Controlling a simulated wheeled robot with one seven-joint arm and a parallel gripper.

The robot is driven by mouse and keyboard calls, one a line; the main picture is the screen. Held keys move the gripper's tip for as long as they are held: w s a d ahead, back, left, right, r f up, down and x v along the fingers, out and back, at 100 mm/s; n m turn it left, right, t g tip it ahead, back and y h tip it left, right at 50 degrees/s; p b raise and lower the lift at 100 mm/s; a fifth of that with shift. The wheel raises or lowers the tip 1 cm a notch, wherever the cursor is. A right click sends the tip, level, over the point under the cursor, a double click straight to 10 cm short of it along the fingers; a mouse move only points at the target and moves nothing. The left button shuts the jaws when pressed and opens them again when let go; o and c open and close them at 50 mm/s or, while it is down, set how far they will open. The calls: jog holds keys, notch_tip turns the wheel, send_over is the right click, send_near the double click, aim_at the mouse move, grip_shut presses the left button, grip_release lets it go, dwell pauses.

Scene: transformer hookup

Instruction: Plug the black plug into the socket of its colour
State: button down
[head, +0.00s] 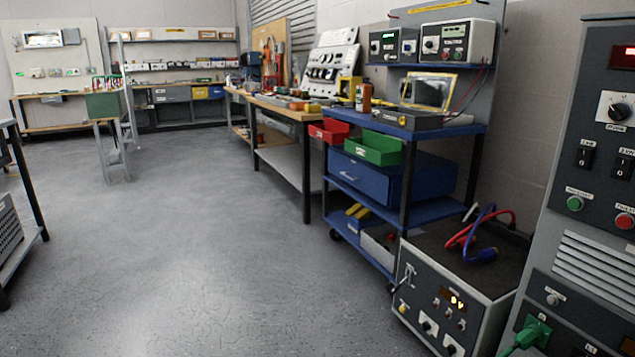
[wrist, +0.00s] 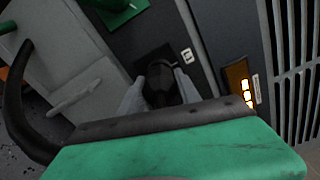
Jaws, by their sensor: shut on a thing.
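The black plug (wrist: 160,82) shows in the wrist view between the two grey fingers of my gripper (wrist: 160,97), which is shut on it. The plug points at a dark panel, beside a small white label (wrist: 187,56). Its front end is hidden, so I cannot tell whether it touches or enters a socket. A black cable (wrist: 14,100) curves at the left of the wrist view. My gripper and the black plug do not show in the head view.
A green plug (head: 534,331) with a green cable sits at the grey cabinet's (head: 595,230) lower front. In the wrist view, an orange lit display (wrist: 240,84) lies right of my gripper. A power unit (head: 450,300) with red and blue cables stands left of the cabinet. Open floor lies farther left.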

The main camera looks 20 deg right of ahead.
jog(key=m, duration=0.3)
jog(key=shift+m, duration=0.3)
jog(key=c, duration=0.8)
grip_release()
jog(key=shift+o, duration=0.2)
jog(key=shift+s+a, duration=0.2)
jog(key=shift+a, duration=1.05)
jog(key=shift+s+a, duration=0.2)
jog(key=shift+a, duration=1.05)
